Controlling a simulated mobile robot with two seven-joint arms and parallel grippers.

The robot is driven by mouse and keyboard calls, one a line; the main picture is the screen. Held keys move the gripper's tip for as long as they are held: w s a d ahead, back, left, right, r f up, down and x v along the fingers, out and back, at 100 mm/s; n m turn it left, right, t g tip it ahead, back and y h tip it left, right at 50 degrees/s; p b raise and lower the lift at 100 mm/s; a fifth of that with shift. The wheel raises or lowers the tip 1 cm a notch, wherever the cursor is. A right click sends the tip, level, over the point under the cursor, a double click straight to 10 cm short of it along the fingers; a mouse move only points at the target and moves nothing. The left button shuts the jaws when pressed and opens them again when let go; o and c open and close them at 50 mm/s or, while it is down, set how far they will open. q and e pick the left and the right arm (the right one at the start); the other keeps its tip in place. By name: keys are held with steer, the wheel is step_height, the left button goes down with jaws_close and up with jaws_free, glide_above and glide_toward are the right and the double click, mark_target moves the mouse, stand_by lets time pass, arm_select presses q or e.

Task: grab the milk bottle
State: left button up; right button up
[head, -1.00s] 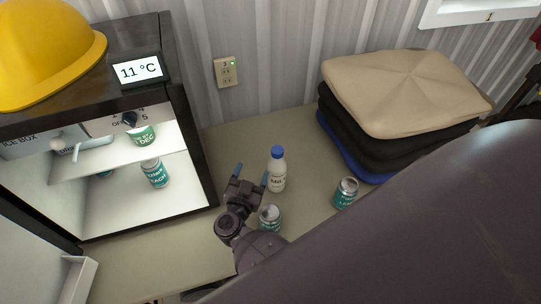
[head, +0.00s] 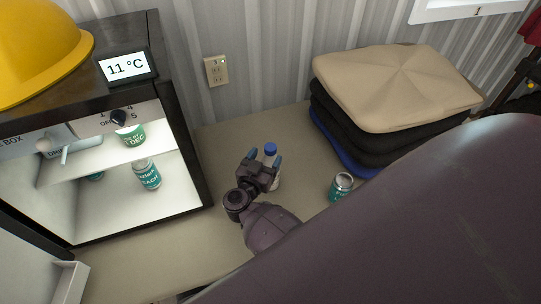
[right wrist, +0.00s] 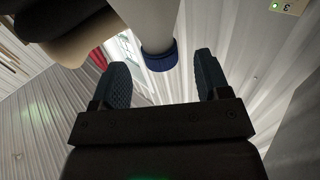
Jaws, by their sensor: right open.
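The milk bottle is white with a blue cap (head: 270,149) and stands upright on the counter. Its lower body (head: 276,184) is partly hidden behind my right gripper (head: 264,160). That gripper is open, with one fingertip on each side of the bottle as seen from the head. In the right wrist view the white bottle (right wrist: 146,22) appears upside down, its blue cap (right wrist: 160,57) lying between the two spread fingers (right wrist: 161,68). I see no clear contact. My left gripper is not in view.
A teal can (head: 341,186) stands right of the bottle. Stacked cushions (head: 395,85) lie behind it against the corrugated wall. An open ice box (head: 185,140) with cans inside stands on the left, with a yellow hard hat (head: 40,45) on top.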

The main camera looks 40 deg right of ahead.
mark_target(268, 154)
steer(key=b+x, duration=0.1)
steer(key=x, duration=0.2)
steer(key=shift+w+d+f+b, duration=0.1)
steer(key=shift+d+f+b, duration=0.05)
steer(key=shift+b, duration=0.2)
steer(key=shift+w+d, duration=0.2)
steer(key=shift+d, duration=0.1)
jaws_close()
